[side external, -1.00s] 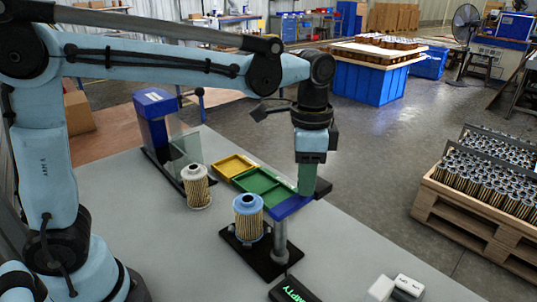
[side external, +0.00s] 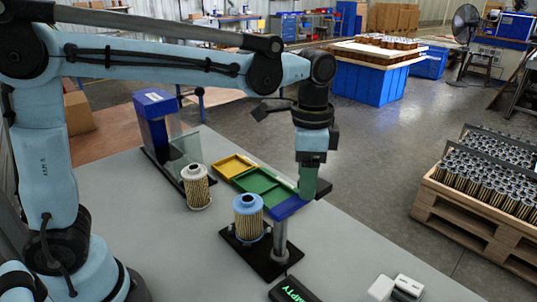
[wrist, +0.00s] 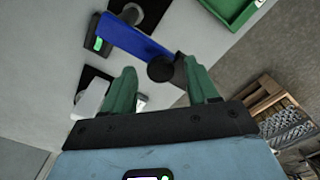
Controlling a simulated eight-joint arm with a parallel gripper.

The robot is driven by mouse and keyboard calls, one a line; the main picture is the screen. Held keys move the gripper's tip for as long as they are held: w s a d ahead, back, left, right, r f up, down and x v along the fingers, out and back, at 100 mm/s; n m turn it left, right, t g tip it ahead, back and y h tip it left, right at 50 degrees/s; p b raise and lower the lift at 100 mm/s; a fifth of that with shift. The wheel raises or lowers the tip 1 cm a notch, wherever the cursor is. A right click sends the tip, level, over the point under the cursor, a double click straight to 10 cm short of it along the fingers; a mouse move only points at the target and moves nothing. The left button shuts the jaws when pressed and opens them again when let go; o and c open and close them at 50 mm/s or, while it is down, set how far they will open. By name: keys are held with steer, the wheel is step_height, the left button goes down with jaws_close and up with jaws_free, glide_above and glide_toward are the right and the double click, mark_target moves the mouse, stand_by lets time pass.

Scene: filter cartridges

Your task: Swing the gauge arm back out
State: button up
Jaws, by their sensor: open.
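The gauge arm is a blue bar (side external: 287,207) on a grey post (side external: 280,240) that stands on a black base plate (side external: 262,262). It points away from the blue-capped filter cartridge (side external: 248,217) on the same plate. In the wrist view the blue bar (wrist: 135,39) ends in a round black knob (wrist: 160,69). My gripper (side external: 306,192) is at the bar's outer end. Its green fingers are open, with the knob showing between their tips (wrist: 159,68). I cannot tell whether either finger touches the knob.
A second cartridge (side external: 197,187) stands to the left, near a clear panel (side external: 187,150) and a blue unit (side external: 155,118). Yellow (side external: 236,160) and green (side external: 255,181) trays lie behind. A black display (side external: 292,291) and white blocks (side external: 380,288) are at the front.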

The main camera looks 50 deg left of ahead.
step_height(320, 180, up, 12)
stand_by(0.6)
steer(key=s+a+f+n+t, duration=0.3)
steer(key=s+a+f+n, duration=0.1)
steer(key=f, duration=0.3)
steer(key=s+a+f+n+t, duration=0.4)
steer(key=s+a+f+n, duration=0.1)
steer(key=a+f, duration=0.2)
steer(key=shift+s+f, duration=0.15)
steer(key=shift+f, duration=0.4)
